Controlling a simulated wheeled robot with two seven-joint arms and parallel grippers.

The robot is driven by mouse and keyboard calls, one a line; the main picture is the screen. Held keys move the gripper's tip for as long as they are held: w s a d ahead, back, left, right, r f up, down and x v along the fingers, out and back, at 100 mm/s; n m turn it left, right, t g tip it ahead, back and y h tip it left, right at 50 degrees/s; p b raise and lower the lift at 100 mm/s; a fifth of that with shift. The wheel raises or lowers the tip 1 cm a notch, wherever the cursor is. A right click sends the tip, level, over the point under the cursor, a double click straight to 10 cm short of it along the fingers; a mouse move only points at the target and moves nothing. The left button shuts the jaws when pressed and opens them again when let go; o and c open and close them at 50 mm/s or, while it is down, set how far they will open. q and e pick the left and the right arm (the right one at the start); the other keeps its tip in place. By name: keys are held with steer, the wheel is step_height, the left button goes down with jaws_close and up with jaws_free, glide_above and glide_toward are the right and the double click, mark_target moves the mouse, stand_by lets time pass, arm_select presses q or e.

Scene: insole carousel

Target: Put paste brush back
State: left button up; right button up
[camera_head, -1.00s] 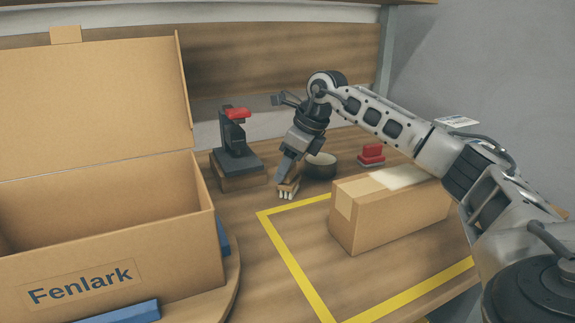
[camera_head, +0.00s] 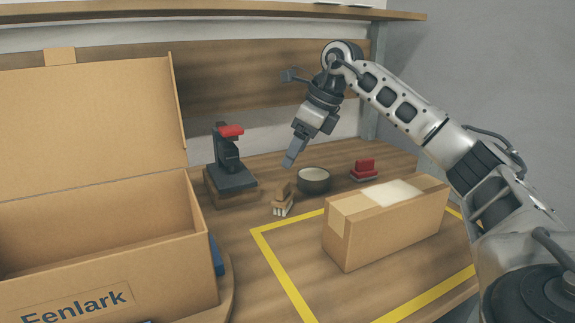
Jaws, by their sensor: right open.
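The paste brush (camera_head: 283,199), a small wooden block with pale bristles, sits on the wooden table just left of a dark round pot (camera_head: 314,180) with a pale inside. The brush looks free of any gripper. My right gripper (camera_head: 288,163) is above and slightly right of the brush, pointing down, apart from it and empty. Its jaws are open, though the finger gap is hard to see from this side. My left gripper is not in the view.
A long cardboard box (camera_head: 385,228) with a pale patch on top lies inside a yellow taped outline (camera_head: 283,273). A black and red press-like device (camera_head: 230,165) stands behind left. A red-topped item (camera_head: 364,169) is at back right. A large open Fenlark box (camera_head: 100,255) fills the left.

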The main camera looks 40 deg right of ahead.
steer(key=v, duration=0.2)
steer(key=shift+s+r, duration=0.15)
steer(key=shift+r, duration=0.25)
stand_by(0.3)
